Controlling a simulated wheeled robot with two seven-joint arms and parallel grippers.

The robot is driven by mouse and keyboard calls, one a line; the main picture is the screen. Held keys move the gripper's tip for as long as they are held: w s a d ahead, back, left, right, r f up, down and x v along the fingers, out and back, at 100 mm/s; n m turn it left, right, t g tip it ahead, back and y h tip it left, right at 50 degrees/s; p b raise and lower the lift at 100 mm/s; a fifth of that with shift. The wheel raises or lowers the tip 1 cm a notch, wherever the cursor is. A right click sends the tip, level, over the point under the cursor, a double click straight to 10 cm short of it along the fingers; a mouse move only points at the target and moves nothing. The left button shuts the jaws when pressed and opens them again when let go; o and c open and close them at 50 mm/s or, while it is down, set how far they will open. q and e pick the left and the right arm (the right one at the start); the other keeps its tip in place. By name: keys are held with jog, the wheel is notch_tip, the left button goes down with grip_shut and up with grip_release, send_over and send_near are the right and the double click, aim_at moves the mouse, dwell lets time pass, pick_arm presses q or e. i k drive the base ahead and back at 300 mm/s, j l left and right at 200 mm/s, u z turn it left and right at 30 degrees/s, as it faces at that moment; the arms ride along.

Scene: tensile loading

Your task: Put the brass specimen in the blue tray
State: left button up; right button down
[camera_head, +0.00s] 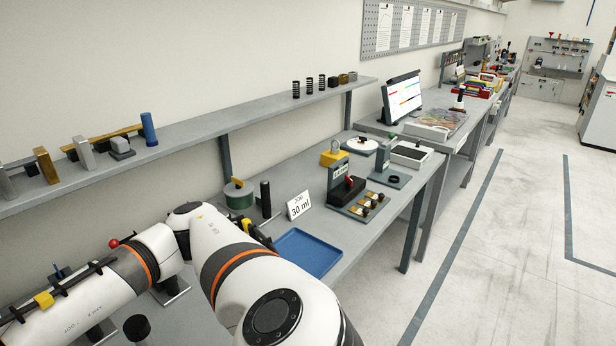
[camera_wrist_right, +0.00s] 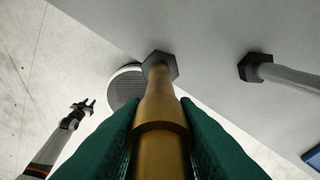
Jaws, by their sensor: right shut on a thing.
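The brass specimen (camera_wrist_right: 158,115) fills the middle of the right wrist view, with a dark hexagonal end piece (camera_wrist_right: 160,66) at its far end. My right gripper (camera_wrist_right: 160,150) is shut on it with green fingers on both sides. I cannot tell whether the end piece touches the grey surface. The blue tray (camera_head: 308,252) lies empty on the bench in the head view, right of my bent white arm. A blue edge (camera_wrist_right: 313,157) shows at the right of the wrist view. My left gripper (camera_wrist_right: 83,106) appears open and empty over the floor there; no fingertips show in the head view.
A grey bar with a hexagonal end (camera_wrist_right: 256,68) stands beside the brass one. A wall shelf (camera_head: 220,122) holds metal samples. Bench space around the tray's right is clear.

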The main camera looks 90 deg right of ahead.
aim_at(302, 257)
jog(key=k+l+z, duration=0.3)
jog(key=l+z, duration=0.15)
jog(key=l, duration=0.15)
jog(key=k+l+z, duration=0.2)
jog(key=l, duration=0.15)
jog(key=i+z, duration=0.3)
jog(key=i+l+z, duration=0.1)
jog(key=z, duration=0.25)
jog(key=i, duration=0.15)
